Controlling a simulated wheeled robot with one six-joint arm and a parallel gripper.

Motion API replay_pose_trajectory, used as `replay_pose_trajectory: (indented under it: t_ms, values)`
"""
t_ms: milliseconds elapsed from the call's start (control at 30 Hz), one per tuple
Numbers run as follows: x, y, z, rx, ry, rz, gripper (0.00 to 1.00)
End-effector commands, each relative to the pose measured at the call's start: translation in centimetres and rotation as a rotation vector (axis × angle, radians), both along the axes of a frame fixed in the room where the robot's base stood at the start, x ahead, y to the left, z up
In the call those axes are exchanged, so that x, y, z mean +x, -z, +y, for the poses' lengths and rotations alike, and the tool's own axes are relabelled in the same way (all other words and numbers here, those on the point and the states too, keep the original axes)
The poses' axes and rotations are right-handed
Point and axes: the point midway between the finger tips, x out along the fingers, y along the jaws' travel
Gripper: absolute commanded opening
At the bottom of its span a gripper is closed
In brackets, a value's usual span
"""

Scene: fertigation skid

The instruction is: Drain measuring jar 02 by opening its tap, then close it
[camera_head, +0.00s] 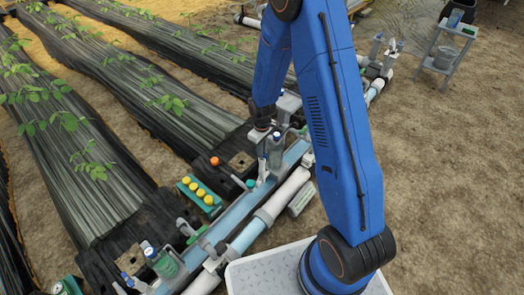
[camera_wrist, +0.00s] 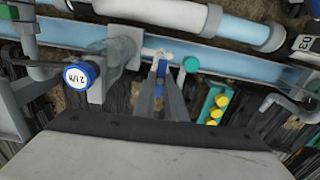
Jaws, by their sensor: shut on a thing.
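In the wrist view a clear measuring jar (camera_wrist: 120,50) lies left of my fingers, beside a round blue cap (camera_wrist: 82,75) with a white marked face. A small blue tap handle (camera_wrist: 161,68) shows between my fingertips. My gripper (camera_wrist: 160,82) is shut on this handle. I cannot read a 02 label, and the tap's outlet and the jar's liquid level do not show clearly.
A teal knob (camera_wrist: 191,64) sits close right of my fingers. A green rack with yellow caps (camera_head: 200,194) stands left of the pipe. A 03 plate (camera_wrist: 305,42) is at the right edge of the wrist view. A grey cart (camera_head: 447,45) stands far off on open soil.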

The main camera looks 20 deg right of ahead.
Motion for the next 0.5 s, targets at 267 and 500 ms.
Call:
replay_pose_trajectory:
  t_ms: [267,500]
  values:
    - [0.04,0.00,0.04,0.001,0.049,-0.001,0.00]
    - [0.06,0.00,0.04,0.001,0.053,-0.001,0.00]
